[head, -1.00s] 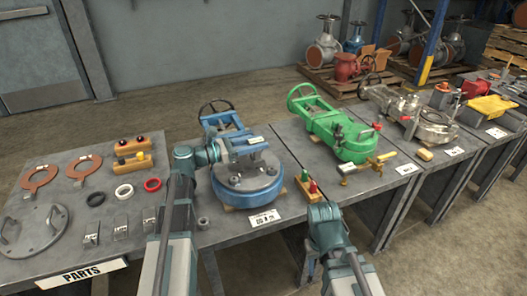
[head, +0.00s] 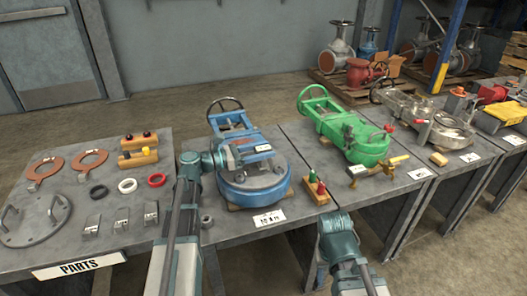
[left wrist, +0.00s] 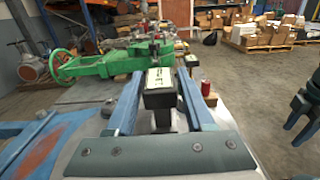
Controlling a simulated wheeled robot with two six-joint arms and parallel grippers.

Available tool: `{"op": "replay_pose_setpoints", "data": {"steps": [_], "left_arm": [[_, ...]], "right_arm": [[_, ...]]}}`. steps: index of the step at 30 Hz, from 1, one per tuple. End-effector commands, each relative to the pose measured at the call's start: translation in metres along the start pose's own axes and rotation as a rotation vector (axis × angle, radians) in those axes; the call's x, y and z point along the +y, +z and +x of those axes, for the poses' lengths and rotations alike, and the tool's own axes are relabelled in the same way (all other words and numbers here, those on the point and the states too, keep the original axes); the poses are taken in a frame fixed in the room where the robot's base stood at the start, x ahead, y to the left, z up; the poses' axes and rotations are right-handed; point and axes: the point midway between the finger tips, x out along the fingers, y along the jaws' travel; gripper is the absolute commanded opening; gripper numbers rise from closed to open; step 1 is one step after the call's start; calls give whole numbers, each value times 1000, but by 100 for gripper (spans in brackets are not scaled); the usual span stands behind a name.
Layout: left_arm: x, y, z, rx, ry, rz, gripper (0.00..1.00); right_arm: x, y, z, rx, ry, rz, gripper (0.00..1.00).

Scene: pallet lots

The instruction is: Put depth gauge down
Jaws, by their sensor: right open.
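The depth gauge is a small dark box with a pale label (left wrist: 162,80). In the left wrist view it sits between the two blue fingers of my left gripper (left wrist: 160,90), which close on its sides near their tips. In the head view my left gripper (head: 252,149) reaches in from the left over the blue valve (head: 252,188). The gauge's pale label (head: 263,148) shows there above the valve's round body. Whether the gauge's underside touches the valve is hidden. My right gripper (head: 338,222) is empty in front of the table edge, its fingers hard to make out.
A wooden block with green and red pegs (head: 315,188) stands right of the blue valve. The parts table (head: 58,252) holds copper rings, small rings, metal blocks and a flange. A placard (head: 269,218) lies in front.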

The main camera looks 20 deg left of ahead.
Motion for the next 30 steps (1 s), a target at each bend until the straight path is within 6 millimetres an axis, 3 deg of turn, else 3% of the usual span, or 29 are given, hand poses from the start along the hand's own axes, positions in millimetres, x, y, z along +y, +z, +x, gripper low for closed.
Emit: {"op": "replay_pose_setpoints", "data": {"steps": [3, 14, 30], "left_arm": [[0, 0, 0, 0, 0, 0, 72], [0, 6, -1, 0, 0, 0, 72], [0, 3, -101, 0, 3, 0, 72]], "right_arm": [[0, 0, 0, 0, 0, 0, 50], [0, 0, -6, 0, -1, 0, 50], [0, 0, -3, 0, -1, 0, 50]]}}
